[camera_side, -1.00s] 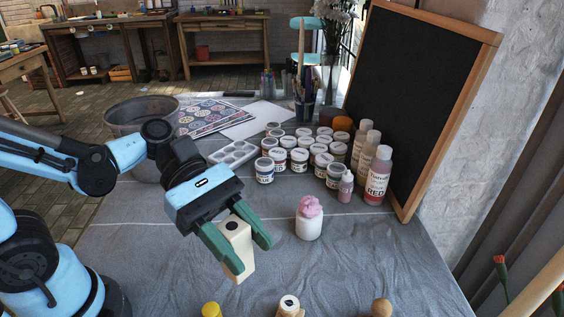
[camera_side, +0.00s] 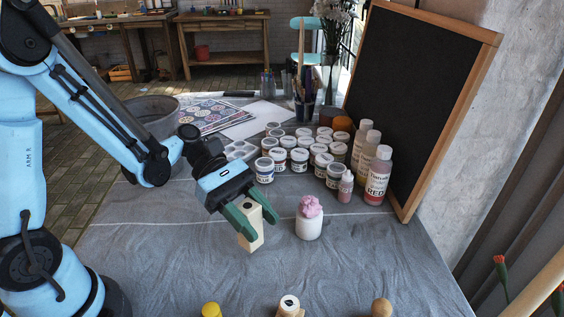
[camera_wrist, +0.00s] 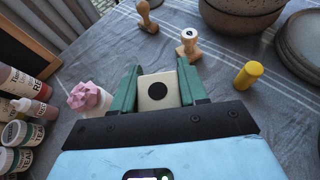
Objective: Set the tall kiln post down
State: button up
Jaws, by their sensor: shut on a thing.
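The tall kiln post (camera_side: 252,236) is a cream block with a dark round spot on its top end. My gripper (camera_side: 252,219) is shut on it, with a green finger on either side. In the side view the post is nearly upright, leaning slightly, just left of a white jar with a pink top (camera_side: 309,219). I cannot tell whether its lower end touches the grey table cloth (camera_side: 180,270). In the wrist view the post (camera_wrist: 158,91) shows end-on between the fingers, hiding its lower part.
Paint jars (camera_side: 299,160) and bottles (camera_side: 378,176) stand behind to the right, before a blackboard (camera_side: 425,95). Wooden stamps (camera_wrist: 188,45) and a yellow cylinder (camera_wrist: 249,74) stand along the near edge, with bowls (camera_wrist: 238,18) beyond in the wrist view. Cloth around the post's front is clear.

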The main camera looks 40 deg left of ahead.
aim_at(257, 247)
jog(key=shift+w+a+f, duration=0.15)
jog(key=shift+w+f, duration=0.05)
jog(key=shift+f, duration=1.95)
jog(key=o, duration=1.2)
